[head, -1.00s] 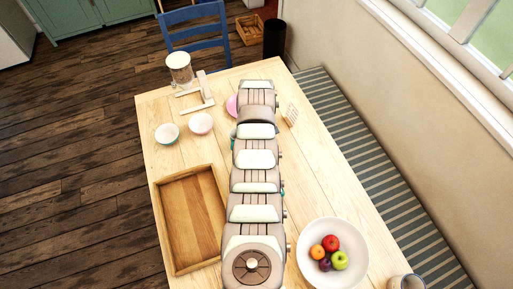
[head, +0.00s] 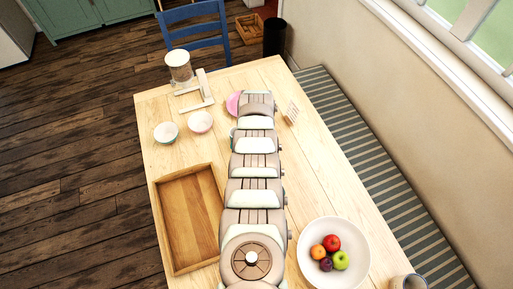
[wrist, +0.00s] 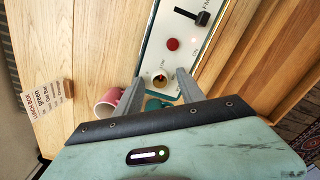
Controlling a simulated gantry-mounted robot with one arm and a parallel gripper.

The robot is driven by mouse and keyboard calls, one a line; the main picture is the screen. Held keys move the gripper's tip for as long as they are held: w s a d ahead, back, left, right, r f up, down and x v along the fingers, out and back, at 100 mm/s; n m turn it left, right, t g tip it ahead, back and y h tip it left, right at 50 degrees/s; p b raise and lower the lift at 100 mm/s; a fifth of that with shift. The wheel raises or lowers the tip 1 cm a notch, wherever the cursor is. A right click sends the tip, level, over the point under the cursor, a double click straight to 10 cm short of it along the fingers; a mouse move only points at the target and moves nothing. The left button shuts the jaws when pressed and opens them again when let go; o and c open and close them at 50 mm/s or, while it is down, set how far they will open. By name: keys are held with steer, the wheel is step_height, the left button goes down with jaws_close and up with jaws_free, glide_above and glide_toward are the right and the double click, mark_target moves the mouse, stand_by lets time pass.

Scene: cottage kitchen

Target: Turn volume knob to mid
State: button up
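The control panel (wrist: 186,52) is white with a teal edge and lies on the table in the wrist view. The small round volume knob (wrist: 160,80) is at its near end, with tiny lettering around it. Its pointer setting is too small to read. My gripper (wrist: 159,77) is open, with one finger on each side of the knob in the picture. I cannot tell whether the fingers touch it or how high they are above it. A red button (wrist: 173,44) and a black slider (wrist: 203,18) are farther up the panel. In the head view my arm hides the panel and gripper.
A pink mug (wrist: 107,102) stands close to my left finger. A lettered card (wrist: 45,102) stands left of it. The wooden tray (head: 212,182) lies close beside the panel. A white fruit bowl (head: 354,232) and small bowls (head: 166,132) stand on the table.

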jaws_close()
steer(key=shift+m, duration=0.3)
stand_by(0.4)
steer(key=m, duration=0.3)
steer(key=shift+m, duration=0.3)
steer(key=m, duration=0.4)
steer(key=shift+b, duration=0.35)
steer(key=m, duration=0.4)
steer(key=shift+m, duration=1.9)
jaws_free()
